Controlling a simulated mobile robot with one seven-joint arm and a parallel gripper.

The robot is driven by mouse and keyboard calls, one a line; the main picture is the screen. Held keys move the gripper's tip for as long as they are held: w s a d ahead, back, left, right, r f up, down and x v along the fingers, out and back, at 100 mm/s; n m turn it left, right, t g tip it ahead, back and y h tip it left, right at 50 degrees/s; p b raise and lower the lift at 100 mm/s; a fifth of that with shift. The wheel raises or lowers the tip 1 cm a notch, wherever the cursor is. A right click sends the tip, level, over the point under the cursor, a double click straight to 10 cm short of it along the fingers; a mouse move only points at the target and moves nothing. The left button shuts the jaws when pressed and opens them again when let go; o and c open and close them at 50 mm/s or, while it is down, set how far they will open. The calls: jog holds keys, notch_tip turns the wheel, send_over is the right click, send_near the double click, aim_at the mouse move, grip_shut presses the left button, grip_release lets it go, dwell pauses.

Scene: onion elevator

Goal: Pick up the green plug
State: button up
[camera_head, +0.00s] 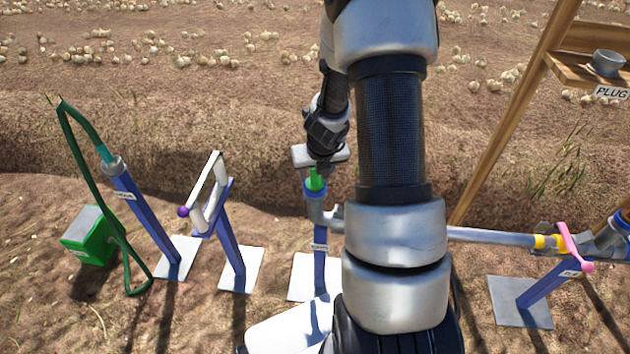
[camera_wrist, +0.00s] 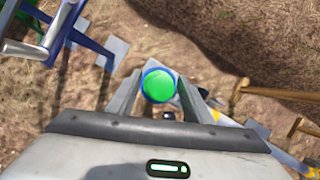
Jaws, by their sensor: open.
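The green plug (camera_head: 315,180) stands upright in the top of a grey pipe fitting on a blue post (camera_head: 320,270). In the wrist view the round green top of the plug (camera_wrist: 158,85) shows between the two fingers, with a blue ring around it. My gripper (camera_head: 316,165) is right above the plug and points down at it. In the wrist view my gripper (camera_wrist: 155,92) is open, with one finger on each side of the plug. I cannot tell whether a finger touches it. My arm hides part of the fitting in the head view.
A white lever frame with a purple knob (camera_head: 183,211) stands left, beside a blue post with a green hose (camera_head: 75,130) and a green box (camera_head: 90,238). A pipe (camera_head: 490,236) runs right to a pink-handled valve (camera_head: 570,240). A wooden shelf labelled PLUG (camera_head: 570,70) holds a grey cup (camera_head: 606,62).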

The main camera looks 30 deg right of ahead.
grip_shut()
